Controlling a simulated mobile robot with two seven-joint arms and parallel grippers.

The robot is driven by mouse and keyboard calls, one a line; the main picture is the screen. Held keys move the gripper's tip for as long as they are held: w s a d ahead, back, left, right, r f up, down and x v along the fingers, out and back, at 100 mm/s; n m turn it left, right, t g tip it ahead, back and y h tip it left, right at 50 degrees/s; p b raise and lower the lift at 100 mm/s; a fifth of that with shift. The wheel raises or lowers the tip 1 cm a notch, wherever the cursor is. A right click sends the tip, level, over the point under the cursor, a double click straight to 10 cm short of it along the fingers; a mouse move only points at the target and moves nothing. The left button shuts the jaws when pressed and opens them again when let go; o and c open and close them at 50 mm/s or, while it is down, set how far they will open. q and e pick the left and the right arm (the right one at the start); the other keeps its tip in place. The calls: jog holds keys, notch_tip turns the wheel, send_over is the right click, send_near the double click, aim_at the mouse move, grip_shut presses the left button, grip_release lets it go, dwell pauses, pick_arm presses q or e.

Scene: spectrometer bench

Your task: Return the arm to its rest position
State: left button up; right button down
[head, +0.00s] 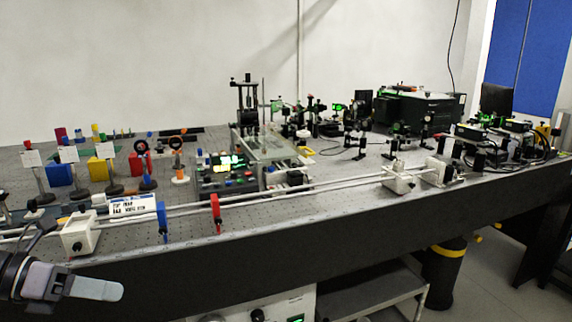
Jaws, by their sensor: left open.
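My left gripper (95,287) is at the lower left corner in the head view, in front of the bench's near edge and below the top. Its grey fingers point right, and it is open with nothing visible between the fingers. It stands apart from the bench and from the rail mount above it. My right gripper is not in view.
The optical bench (330,212) fills the middle. Along its near edge run twin rails (300,190) with white mounts (80,232), a blue holder (162,221) and a red holder (215,212). A control box (228,172) stands behind.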

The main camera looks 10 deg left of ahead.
pick_arm(q)
jog(key=s+d+f+n+t+y+p, duration=0.1)
jog(key=s+f+n+t+y+p, duration=0.2)
jog(key=f+n, duration=0.65)
jog(key=s+d+f+n+t+y+p, duration=0.1)
jog(key=s+f+n+t+y, duration=0.3)
jog(key=n, duration=1)
jog(key=s+d+f+n+g+p, duration=0.1)
jog(key=s+d+f+n, duration=0.2)
jog(key=d+n, duration=0.4)
jog(key=s+d+f+n+g+y+p, duration=0.1)
jog(key=s+d+f+n+g, duration=0.1)
jog(key=d+f+n, duration=0.4)
jog(key=shift+s+d+f+n+p, duration=0.15)
jog(key=shift+s+d+n+p, duration=0.25)
jog(key=shift+s+n, duration=0.2)
grip_shut()
